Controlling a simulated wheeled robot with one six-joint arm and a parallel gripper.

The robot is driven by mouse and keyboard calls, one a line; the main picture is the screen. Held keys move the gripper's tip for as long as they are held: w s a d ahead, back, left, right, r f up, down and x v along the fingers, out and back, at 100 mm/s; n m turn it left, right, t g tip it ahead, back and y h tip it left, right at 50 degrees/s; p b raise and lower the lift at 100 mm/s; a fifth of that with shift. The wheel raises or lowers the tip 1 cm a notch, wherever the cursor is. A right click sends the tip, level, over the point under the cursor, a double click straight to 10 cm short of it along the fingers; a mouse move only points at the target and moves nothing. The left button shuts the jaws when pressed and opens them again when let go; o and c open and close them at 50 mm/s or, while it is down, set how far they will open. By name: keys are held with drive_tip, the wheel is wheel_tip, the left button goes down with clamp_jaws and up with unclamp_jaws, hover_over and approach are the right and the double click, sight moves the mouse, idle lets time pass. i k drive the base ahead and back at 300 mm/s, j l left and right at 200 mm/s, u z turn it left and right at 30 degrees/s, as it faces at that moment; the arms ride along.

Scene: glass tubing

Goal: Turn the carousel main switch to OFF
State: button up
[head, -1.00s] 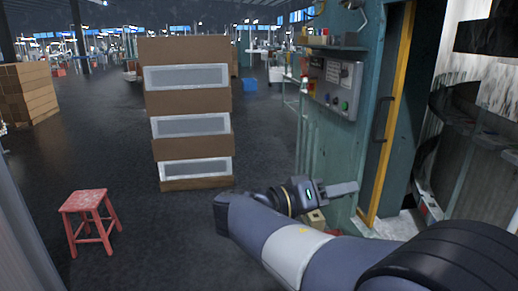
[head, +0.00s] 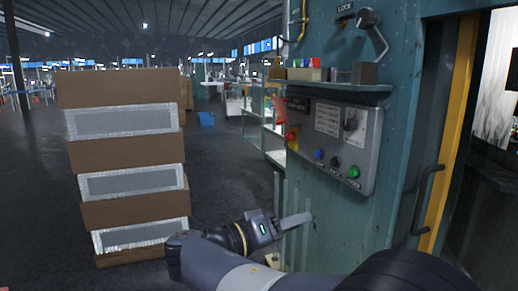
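A grey control panel (head: 374,150) is mounted on the green machine cabinet (head: 345,235). My gripper (head: 308,219) is below the panel, in front of the cabinet, pointing right. Its fingers are seen edge-on, overlapping, so their opening is hidden. No held thing shows.
A shelf (head: 340,86) with small items juts out above the panel. A door handle (head: 427,200) and yellow door frame (head: 452,130) are at the right. Stacked brown boxes (head: 120,90) stand at the left. Dark floor (head: 225,170) is open between the boxes and cabinet.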

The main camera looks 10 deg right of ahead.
sight(289, 136)
drive_tip(key=i, duration=1.65)
drive_tip(key=i+j+z, duration=0.15)
drive_tip(key=i+z, duration=0.25)
drive_tip(key=i, duration=0.2)
